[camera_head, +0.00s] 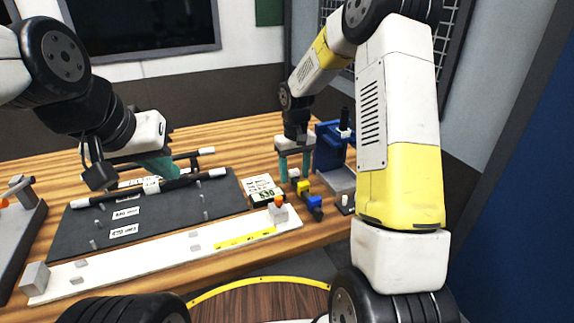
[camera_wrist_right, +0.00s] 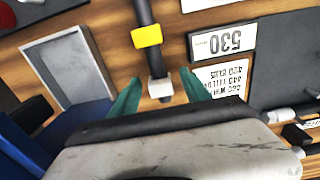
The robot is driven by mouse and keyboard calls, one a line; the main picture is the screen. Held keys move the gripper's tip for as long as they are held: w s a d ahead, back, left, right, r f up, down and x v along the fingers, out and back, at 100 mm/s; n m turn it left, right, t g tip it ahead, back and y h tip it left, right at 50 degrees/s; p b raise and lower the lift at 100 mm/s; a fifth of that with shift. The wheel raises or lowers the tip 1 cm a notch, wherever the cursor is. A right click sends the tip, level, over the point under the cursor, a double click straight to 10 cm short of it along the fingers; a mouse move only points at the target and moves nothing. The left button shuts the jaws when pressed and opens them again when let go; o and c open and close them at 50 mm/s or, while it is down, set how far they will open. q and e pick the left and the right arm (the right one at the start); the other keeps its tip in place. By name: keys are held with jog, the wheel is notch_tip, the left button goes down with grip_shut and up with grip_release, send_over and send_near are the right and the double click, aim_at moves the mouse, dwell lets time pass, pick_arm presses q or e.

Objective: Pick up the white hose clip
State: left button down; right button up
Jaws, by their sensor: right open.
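The white hose clip (camera_wrist_right: 159,88) sits at the near end of a dark bar that also carries a yellow clip (camera_wrist_right: 147,36). In the head view the white clip (camera_head: 294,173) shows just below my right gripper (camera_head: 295,168), beside the yellow clip (camera_head: 303,187) and a blue clip (camera_head: 314,202). In the wrist view my right gripper (camera_wrist_right: 160,78) is open, with one teal finger on each side of the white clip. Contact cannot be told. My left gripper (camera_head: 160,168) is over the dark mat by a black rod; its opening is unclear.
A dark mat (camera_head: 80,225) bears labels, pegs and a black rod (camera_head: 108,195) with white parts. A white board with a yellow scale (camera_head: 190,246) lies in front. A sign reading 530 (camera_head: 265,197) is left of the clips. A blue fixture (camera_head: 328,148) stands behind right.

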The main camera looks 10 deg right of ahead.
jog(key=shift+f, duration=0.1)
jog(key=shift+c, duration=0.4)
jog(key=c, duration=1)
